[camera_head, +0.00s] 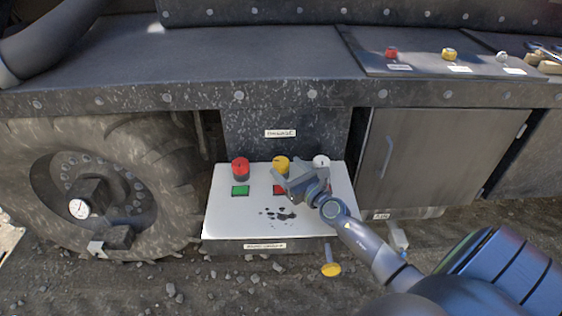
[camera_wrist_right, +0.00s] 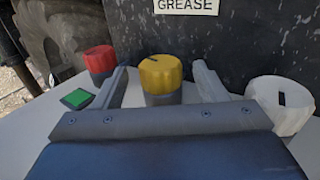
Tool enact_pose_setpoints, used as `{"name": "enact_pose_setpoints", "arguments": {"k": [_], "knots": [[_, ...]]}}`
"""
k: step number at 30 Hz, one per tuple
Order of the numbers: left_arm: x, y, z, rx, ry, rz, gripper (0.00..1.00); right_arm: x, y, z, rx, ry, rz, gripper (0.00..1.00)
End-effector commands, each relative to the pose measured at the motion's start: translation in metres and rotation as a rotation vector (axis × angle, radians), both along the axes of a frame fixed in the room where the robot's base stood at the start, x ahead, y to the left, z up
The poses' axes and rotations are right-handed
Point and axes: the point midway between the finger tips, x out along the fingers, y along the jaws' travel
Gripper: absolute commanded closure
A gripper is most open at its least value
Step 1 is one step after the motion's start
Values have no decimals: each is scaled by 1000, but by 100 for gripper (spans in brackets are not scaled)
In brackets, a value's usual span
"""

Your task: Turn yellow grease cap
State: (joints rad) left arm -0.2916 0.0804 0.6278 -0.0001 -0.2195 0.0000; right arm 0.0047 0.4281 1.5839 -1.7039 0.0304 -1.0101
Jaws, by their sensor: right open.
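The yellow grease cap (camera_head: 281,163) stands upright in the middle of the white panel (camera_head: 225,218), between a red cap (camera_head: 240,168) and a white cap (camera_head: 321,161). In the right wrist view the yellow cap (camera_wrist_right: 160,76) has a dark mark on its top. My right gripper (camera_head: 290,176) is over the panel just in front of the yellow cap. In the wrist view its open fingers (camera_wrist_right: 162,88) stand to the left and right of the yellow cap, with a gap on each side. My left gripper is not in view.
A green square (camera_head: 240,190) and a red square (camera_head: 279,190) lie in front of the caps. The GREASE label (camera_wrist_right: 187,6) is on the wall behind. A wheel (camera_head: 105,185) is at left. On the upper ledge are red (camera_head: 391,52), yellow (camera_head: 449,53) and white (camera_head: 502,57) caps.

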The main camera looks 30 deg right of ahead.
Motion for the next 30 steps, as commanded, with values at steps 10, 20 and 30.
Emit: {"name": "enact_pose_setpoints", "arguments": {"k": [10, 20, 30], "knots": [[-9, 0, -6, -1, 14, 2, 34, 38, 1, -1, 1, 0, 0, 34], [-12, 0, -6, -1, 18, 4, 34, 40, 1, 0, 1, 1, 0, 34], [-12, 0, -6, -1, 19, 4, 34, 40, 1, 0, 1, 1, 0, 79]]}}
